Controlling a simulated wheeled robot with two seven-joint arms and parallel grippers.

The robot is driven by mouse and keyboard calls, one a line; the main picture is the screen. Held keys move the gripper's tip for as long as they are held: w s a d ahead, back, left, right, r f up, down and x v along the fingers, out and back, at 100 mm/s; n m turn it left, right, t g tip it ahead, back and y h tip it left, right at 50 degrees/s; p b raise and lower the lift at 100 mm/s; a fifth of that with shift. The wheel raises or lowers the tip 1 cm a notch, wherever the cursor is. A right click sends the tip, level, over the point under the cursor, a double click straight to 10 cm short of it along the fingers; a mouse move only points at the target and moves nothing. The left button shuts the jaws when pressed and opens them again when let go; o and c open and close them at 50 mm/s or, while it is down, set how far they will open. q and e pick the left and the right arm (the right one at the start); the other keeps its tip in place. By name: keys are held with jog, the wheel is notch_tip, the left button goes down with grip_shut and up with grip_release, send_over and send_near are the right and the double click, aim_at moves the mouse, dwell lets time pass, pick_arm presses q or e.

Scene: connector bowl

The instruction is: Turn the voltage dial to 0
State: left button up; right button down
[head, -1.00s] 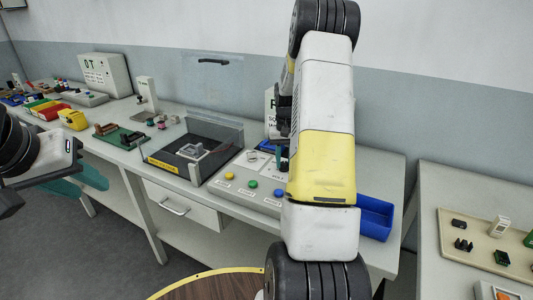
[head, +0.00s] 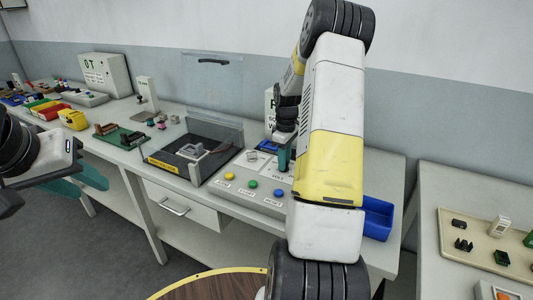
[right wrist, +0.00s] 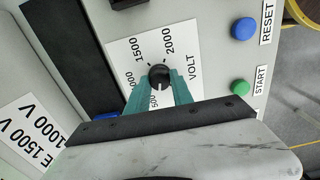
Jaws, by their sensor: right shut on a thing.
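The voltage dial (right wrist: 158,74) is a black knob on a white plate (right wrist: 130,50) marked VOLT, with 1500 and 2000 readable and other numbers partly covered. My right gripper (right wrist: 158,84) is shut on the dial, one teal finger on each side of it. I cannot tell for sure which number the knob points to. In the head view my right gripper (head: 284,158) points down at the panel, and my right arm hides part of it. My left gripper (head: 82,184) hangs at the far left, away from the bench; its opening is unclear.
On the panel are yellow (head: 229,176), green (head: 252,184) and blue (head: 278,193) buttons; the blue one is labelled RESET and the green one START in the wrist view. A clear-walled test box (head: 165,166) stands left of the panel, a blue bin (head: 377,220) right.

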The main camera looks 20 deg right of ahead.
jog(key=n, duration=0.4)
jog(key=shift+r+n, duration=0.1)
jog(key=shift+n, duration=2.5)
jog(key=c, duration=1.1)
grip_release()
notch_tip(320, 180, up, 8)
jog(key=shift+f, duration=0.15)
